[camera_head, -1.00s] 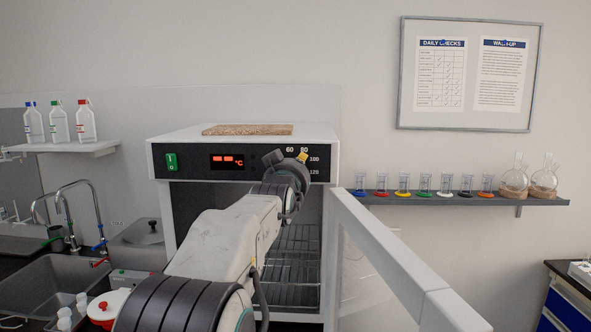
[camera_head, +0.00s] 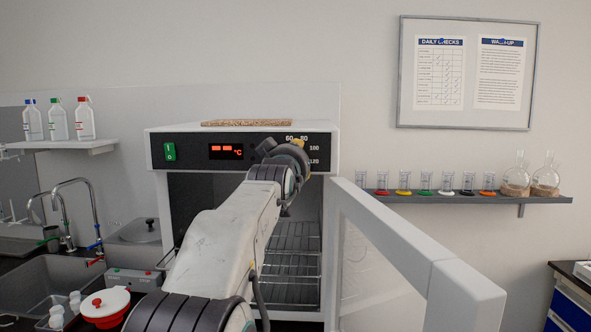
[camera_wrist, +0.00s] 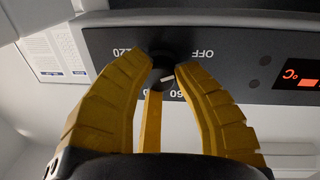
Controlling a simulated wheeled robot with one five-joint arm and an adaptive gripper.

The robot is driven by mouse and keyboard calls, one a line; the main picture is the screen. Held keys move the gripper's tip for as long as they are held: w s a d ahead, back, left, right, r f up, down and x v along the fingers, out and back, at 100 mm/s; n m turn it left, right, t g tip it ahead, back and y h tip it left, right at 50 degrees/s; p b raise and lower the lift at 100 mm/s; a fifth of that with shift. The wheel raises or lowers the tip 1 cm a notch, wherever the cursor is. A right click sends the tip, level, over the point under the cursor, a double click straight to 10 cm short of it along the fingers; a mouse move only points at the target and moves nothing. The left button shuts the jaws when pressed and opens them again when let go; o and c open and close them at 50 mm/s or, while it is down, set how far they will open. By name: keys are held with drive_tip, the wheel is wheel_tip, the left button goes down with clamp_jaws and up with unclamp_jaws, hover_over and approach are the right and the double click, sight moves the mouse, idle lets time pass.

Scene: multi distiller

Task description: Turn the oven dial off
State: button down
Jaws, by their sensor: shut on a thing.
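The white oven (camera_head: 159,135) has a black front panel with a green switch (camera_head: 169,151) at left and a lit orange display (camera_head: 226,152). The black dial (camera_wrist: 163,62) is on the panel, with OFF and number markings around it, upside down in the wrist view. My gripper (camera_wrist: 163,71) is shut on the dial, one yellow finger on each side. A pale mark shows on the dial's lower part in the wrist view. In the head view my wrist (camera_head: 290,157) covers the dial and the fingers are mostly hidden.
The oven door (camera_head: 395,235) stands open to the right of my arm. Wire racks (camera_head: 291,262) show inside the oven. A brown board (camera_head: 247,122) lies on the oven top. A shelf with glassware (camera_head: 470,198) is at right, a sink (camera_head: 60,285) at left.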

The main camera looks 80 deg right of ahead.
idle(0.3)
drive_tip(key=c, duration=0.9)
unclamp_jaws()
drive_tip(key=shift+d, duration=0.1)
drive_tip(key=a, duration=1.2)
drive_tip(key=shift+w+f, duration=0.15)
drive_tip(key=shift+f, duration=0.05)
